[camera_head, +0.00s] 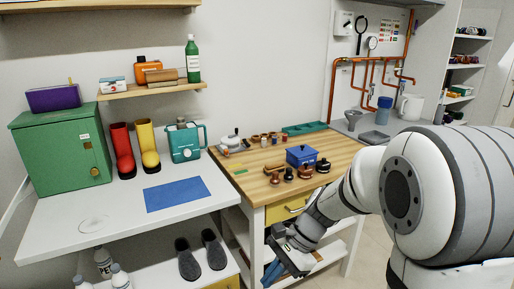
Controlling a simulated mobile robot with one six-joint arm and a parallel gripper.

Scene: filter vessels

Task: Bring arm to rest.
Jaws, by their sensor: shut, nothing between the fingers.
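My arm comes in from the right of the head view, large and close, and reaches down to the left. My gripper (273,272) hangs low in front of the wooden workbench (257,190), below its top and clear of the things on it. Its fingers point down and to the left, and I see nothing held in them. The gripper is shut. Part of the bench's right side and its lower shelf are hidden behind my arm.
The bench bears a blue box (301,156), several small dark and brown pieces, and a green tray (304,128). A white table (108,222) at left holds a green cabinet (62,150), boots and a blue mat (178,194). Slippers (213,249) lie on a low shelf.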

